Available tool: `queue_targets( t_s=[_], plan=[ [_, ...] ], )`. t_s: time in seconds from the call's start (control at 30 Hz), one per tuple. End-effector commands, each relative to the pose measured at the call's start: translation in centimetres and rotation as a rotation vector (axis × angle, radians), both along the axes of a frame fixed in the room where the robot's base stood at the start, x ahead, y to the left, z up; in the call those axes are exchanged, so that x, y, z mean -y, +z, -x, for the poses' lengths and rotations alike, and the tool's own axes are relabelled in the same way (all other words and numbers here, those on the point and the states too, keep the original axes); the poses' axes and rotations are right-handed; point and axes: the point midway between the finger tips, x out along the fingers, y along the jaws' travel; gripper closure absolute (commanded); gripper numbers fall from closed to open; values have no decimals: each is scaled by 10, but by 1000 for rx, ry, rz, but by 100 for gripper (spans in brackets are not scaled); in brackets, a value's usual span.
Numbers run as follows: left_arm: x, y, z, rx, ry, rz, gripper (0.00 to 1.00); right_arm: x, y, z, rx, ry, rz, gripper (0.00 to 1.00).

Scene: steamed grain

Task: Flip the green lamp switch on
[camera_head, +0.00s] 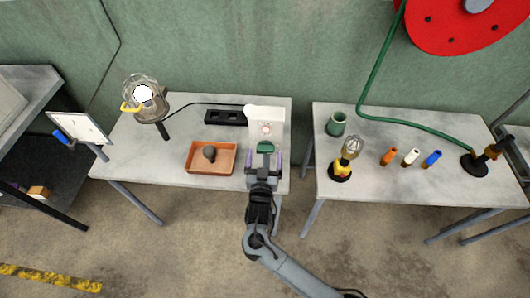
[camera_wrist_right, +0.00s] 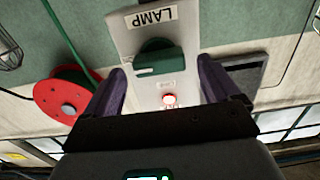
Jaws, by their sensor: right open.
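The green lamp switch (camera_head: 265,147) is on the front of a white box (camera_head: 266,115) near the right edge of the left table. In the wrist view the green switch (camera_wrist_right: 155,57) sits on a pale panel under an upside-down LAMP label (camera_wrist_right: 150,18). My right gripper (camera_head: 264,161) is open in front of the box. In the wrist view its purple fingers (camera_wrist_right: 165,88) are spread to either side of the panel, with the switch beyond and between them. I cannot tell whether they touch the switch. My left gripper is not in view.
A caged lamp (camera_head: 146,97) with a bright white face stands at the left, its cable running to the box. A brown tray (camera_head: 196,168) with a dark object lies left of my gripper. A red-and-white button (camera_wrist_right: 169,100) is near the switch. The right table (camera_head: 400,185) holds several items.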

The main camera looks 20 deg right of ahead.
Motion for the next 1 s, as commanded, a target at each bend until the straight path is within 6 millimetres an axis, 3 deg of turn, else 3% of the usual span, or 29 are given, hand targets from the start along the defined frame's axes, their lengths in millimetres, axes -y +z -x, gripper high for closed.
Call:
queue_targets(
  t_s=[0.3, 0.5, 1.0],
  plan=[
    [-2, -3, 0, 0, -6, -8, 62, -24, -1, 50, 0, 0, -2, 11],
    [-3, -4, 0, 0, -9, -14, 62, -34, 0, 71, 0, 0, -2, 11],
    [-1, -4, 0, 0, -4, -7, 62, -37, 0, 77, 2, -1, -1, 11]
  ],
)
